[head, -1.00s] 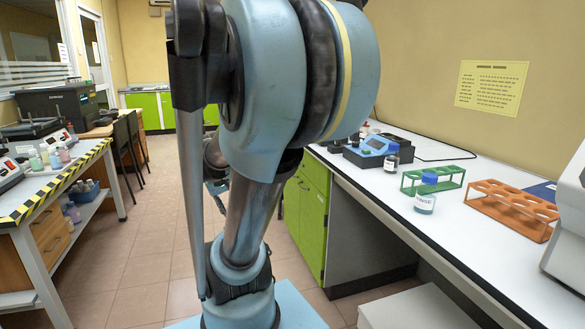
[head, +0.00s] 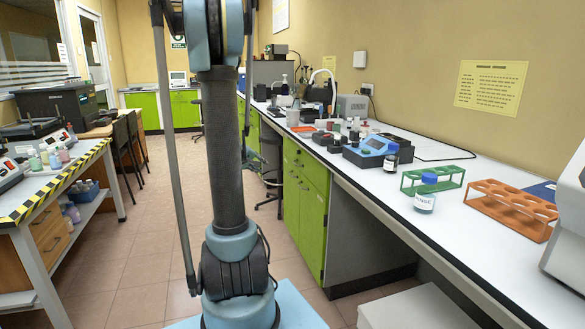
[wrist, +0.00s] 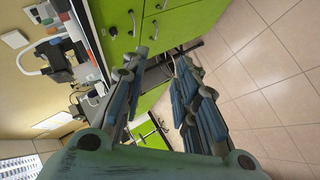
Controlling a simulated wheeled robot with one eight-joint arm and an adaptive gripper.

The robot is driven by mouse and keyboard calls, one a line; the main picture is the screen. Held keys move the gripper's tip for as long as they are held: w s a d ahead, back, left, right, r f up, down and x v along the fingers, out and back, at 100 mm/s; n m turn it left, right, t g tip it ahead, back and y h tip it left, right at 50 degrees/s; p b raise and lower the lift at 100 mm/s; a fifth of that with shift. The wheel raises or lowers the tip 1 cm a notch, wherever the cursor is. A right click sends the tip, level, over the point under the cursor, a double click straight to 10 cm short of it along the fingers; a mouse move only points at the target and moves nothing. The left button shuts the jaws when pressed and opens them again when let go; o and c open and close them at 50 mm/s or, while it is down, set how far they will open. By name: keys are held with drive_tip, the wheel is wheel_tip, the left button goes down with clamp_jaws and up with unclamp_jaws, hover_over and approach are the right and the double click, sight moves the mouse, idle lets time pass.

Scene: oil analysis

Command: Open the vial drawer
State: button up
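A green cabinet under the right-hand bench shows in the head view, with a drawer front (head: 306,164) at its top and a door (head: 303,220) below, both closed. I cannot tell which drawer is the vial drawer. In the wrist view, green fronts (wrist: 190,18) with metal handles (wrist: 133,22) appear turned sideways beyond the fingers. My gripper (wrist: 160,55) is open and empty, its two fingers apart, with a gap between them and the green fronts. It is out of frame in the head view, where my arm stands upright.
The right bench (head: 395,205) bears a blue-topped bottle (head: 425,196), a green rack (head: 438,180), an orange rack (head: 510,210) and a blue device (head: 372,150). A left bench (head: 30,240) has wooden drawers (head: 50,238) and a striped edge.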

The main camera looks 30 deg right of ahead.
drive_tip(key=w+d+f+n+h, duration=0.1)
drive_tip(key=w+d+f, duration=0.3)
drive_tip(key=d, duration=0.6)
drive_tip(key=w+d+f+n+t+h, duration=0.1)
drive_tip(key=w+d+f, duration=0.3)
drive_tip(key=w+d, duration=0.5)
drive_tip(key=w+d+f+n+t+h, duration=0.1)
drive_tip(key=w+d+f, duration=0.3)
drive_tip(key=d, duration=0.7)
drive_tip(key=w+h, duration=0.1)
drive_tip(key=w, duration=0.1)
drive_tip(key=shift+w+n, duration=0.35)
drive_tip(key=shift+n, duration=0.05)
clamp_jaws()
